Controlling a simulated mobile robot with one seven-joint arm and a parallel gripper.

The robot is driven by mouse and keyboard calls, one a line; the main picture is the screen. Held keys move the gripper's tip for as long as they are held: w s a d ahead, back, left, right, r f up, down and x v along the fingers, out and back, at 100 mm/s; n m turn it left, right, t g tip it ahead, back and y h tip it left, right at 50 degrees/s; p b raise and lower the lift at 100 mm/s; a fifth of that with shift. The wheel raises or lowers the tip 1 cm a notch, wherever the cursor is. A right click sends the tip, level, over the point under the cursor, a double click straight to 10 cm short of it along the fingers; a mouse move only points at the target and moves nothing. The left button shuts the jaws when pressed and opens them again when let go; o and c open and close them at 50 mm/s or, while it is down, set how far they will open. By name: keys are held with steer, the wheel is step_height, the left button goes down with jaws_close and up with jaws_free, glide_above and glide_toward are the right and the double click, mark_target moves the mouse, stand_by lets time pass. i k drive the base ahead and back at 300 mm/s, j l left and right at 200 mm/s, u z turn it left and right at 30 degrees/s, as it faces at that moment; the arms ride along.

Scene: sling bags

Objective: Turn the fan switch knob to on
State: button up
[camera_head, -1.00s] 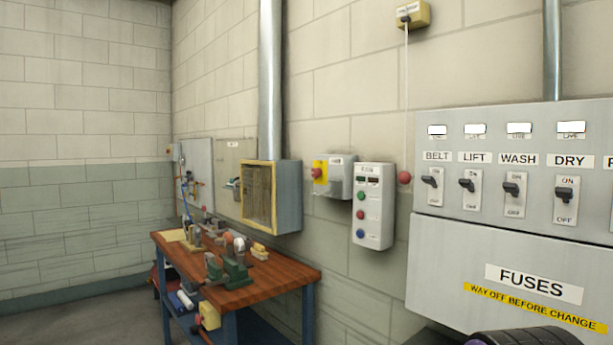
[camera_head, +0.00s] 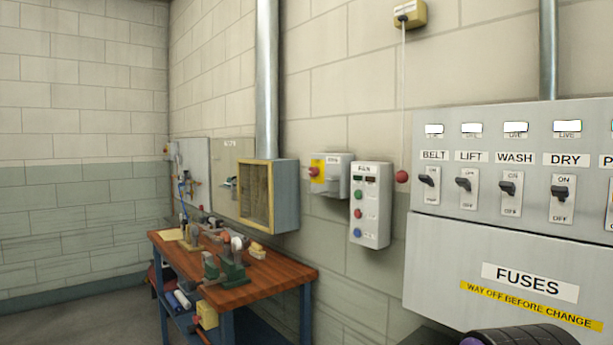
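A light grey control box (camera_head: 370,205) hangs on the wall right of centre. Its small top label seems to read FAN, but is blurred. It has two small dark windows and green, red and blue round controls down its front; I cannot tell which is a turning knob or how one is set. To its left is a grey switch box (camera_head: 338,176) with a red knob (camera_head: 314,171) on a yellow plate; its label is too small to read.
A large grey fuse panel (camera_head: 450,240) with BELT, LIFT, WASH and DRY switches fills the right side. A wooden-topped workbench (camera_head: 285,274) with a vise and tools stands below left. A red ball (camera_head: 402,177) hangs on a cord. Floor is clear at far left.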

mark_target(313, 171)
steer(key=i+j+u, duration=0.15)
steer(key=i+j, duration=0.15)
steer(key=i, duration=0.15)
steer(key=i+j+u, duration=0.1)
steer(key=i+j, duration=0.2)
steer(key=i, duration=0.15)
